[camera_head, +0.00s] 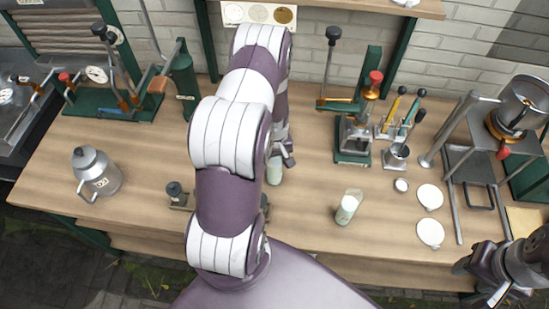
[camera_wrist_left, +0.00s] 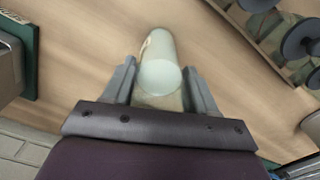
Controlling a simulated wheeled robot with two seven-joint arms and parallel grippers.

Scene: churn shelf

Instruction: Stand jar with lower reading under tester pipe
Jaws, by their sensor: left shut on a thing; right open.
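My left gripper (camera_head: 282,158) is shut on a glass jar (camera_head: 274,172) holding pale, whitish liquid. The arm partly hides this jar in the head view. In the left wrist view the held jar (camera_wrist_left: 160,72) sits between the two fingers of the left gripper (camera_wrist_left: 160,88). A second jar (camera_head: 347,208) with similar pale contents stands apart, to the right on the bench. No reading on either jar is legible. My right gripper (camera_head: 498,290) is open at the lower right, away from both jars. I cannot tell for sure which fixture carries the tester pipe.
A green-based stand with a red knob (camera_head: 355,140) is at the back of the bench (camera_head: 310,220). White discs (camera_head: 430,232) lie at the right, near a metal frame (camera_head: 470,165). A metal churn (camera_head: 96,172) and a small dark-topped item (camera_head: 176,194) stand left. The front middle is clear.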

